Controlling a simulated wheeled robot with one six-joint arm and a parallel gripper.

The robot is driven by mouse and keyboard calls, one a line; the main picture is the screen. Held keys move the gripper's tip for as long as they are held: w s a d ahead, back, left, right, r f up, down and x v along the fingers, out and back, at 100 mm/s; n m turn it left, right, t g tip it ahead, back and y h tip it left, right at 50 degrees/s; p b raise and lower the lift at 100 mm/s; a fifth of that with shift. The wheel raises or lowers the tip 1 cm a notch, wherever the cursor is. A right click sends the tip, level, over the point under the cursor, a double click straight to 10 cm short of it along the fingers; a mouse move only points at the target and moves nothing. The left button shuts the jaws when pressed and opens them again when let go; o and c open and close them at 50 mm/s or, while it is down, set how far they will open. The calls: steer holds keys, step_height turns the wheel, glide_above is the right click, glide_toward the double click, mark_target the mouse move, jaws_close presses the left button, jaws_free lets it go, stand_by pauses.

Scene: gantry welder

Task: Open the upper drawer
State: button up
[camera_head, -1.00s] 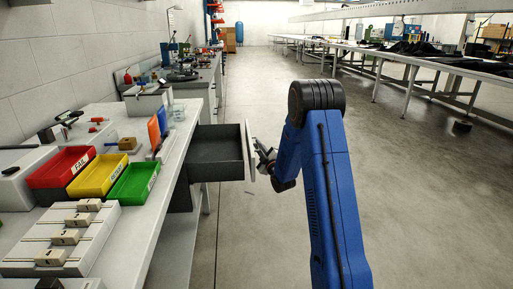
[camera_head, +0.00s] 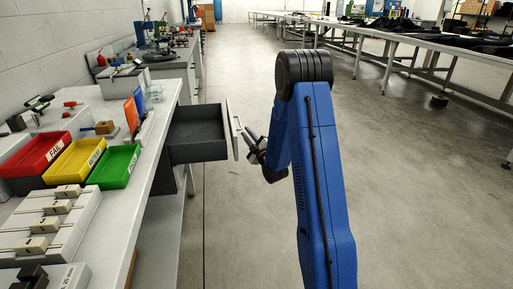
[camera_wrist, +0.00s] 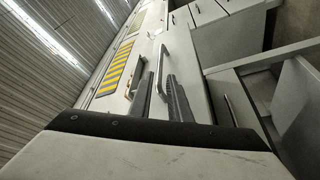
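The upper drawer (camera_head: 197,134) is pulled out from under the workbench at the left. It is dark grey inside, looks empty, and has a light front panel (camera_head: 232,128). My gripper (camera_head: 248,139) is just outside that panel, at its right. In the wrist view my two dark fingers (camera_wrist: 162,97) stand apart, with a curved metal handle (camera_wrist: 162,68) showing between and beyond them. The fingers do not look closed on it. Whether they touch it is hard to tell.
The workbench (camera_head: 110,205) holds red, yellow and green bins (camera_head: 106,166) and a fixture with several blocks (camera_head: 52,220). The floor (camera_head: 400,185) to the right is clear up to a long row of tables (camera_head: 430,52).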

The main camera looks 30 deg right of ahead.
steer(key=v, duration=0.9)
steer(key=shift+s, duration=0.4)
steer(key=shift+f, duration=0.1)
steer(key=s+a+r+m+g+h, duration=0.2)
steer(key=s+a+r+m+g, duration=0.4)
steer(key=s+a+r+g, duration=0.35)
steer(key=s+a+r+m+g, duration=0.1)
steer(key=s+a+m+g, duration=0.2)
steer(key=s, duration=1.5)
steer(key=s+a+r+m+g+y, duration=0.1)
steer(key=s+a, duration=0.4)
steer(key=s, duration=1.3)
steer(key=shift+m+g+y, duration=0.3)
steer(key=shift+m+g, duration=0.6)
steer(key=shift+g, duration=0.15)
